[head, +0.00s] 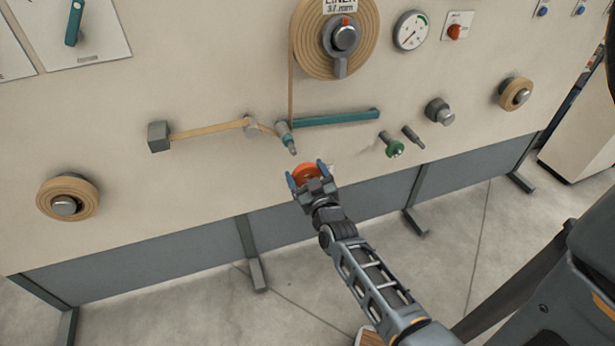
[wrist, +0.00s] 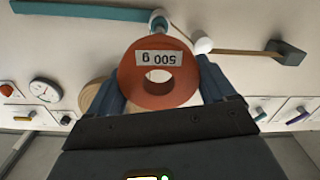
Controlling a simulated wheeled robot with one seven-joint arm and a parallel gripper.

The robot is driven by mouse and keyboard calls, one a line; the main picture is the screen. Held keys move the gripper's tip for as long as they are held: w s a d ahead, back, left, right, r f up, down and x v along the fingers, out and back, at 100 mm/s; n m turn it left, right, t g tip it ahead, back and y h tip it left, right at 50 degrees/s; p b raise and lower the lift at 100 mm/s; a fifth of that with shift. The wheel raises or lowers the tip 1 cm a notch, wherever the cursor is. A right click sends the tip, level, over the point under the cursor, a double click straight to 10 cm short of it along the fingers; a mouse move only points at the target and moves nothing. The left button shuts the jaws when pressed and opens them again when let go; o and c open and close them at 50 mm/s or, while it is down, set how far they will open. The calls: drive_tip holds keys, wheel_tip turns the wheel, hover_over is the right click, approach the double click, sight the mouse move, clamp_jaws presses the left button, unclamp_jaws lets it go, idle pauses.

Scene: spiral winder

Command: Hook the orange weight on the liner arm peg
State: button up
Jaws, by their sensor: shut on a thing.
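My gripper (head: 306,172) is shut on the orange weight (head: 304,173), a thick ring marked "500 g". The wrist view shows the ring (wrist: 130,76) between the two blue fingers, its face and open centre hole towards the camera. The liner arm (head: 338,118) is a teal bar on the panel. A peg with a teal collar and grey tip (head: 288,139) sticks out at its left end. The weight is below and slightly right of this peg in the head view, apart from it. In the wrist view the peg (wrist: 158,20) shows just beyond the weight's rim, partly hidden.
A tan strip (head: 208,129) runs from a grey block (head: 159,136) to a white roller (head: 251,125) left of the peg. A green-collared peg (head: 391,144) and a grey peg (head: 412,136) stick out at right. A large tan roll (head: 312,62) is above.

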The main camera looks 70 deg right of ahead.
sight(289, 143)
drive_tip(key=shift+f+b+x, duration=0.2)
drive_tip(key=shift+b+x, duration=0.25)
drive_tip(key=shift+x, duration=0.85)
drive_tip(key=shift+f+b+x, duration=0.15)
drive_tip(key=shift+b+x, duration=0.3)
drive_tip(key=shift+x, duration=0.85)
drive_tip(key=shift+w+r, duration=0.15)
drive_tip(key=shift+d+p, duration=0.1)
drive_tip(key=shift+p, duration=0.35)
drive_tip(key=shift+w+d, duration=0.4)
drive_tip(key=shift+d, duration=0.1)
drive_tip(key=shift+b+x, duration=1.3)
drive_tip(key=shift+x, duration=2.15)
drive_tip(key=shift+w+f, duration=0.1)
drive_tip(key=shift+f, duration=0.15)
drive_tip(key=shift+f, duration=0.1)
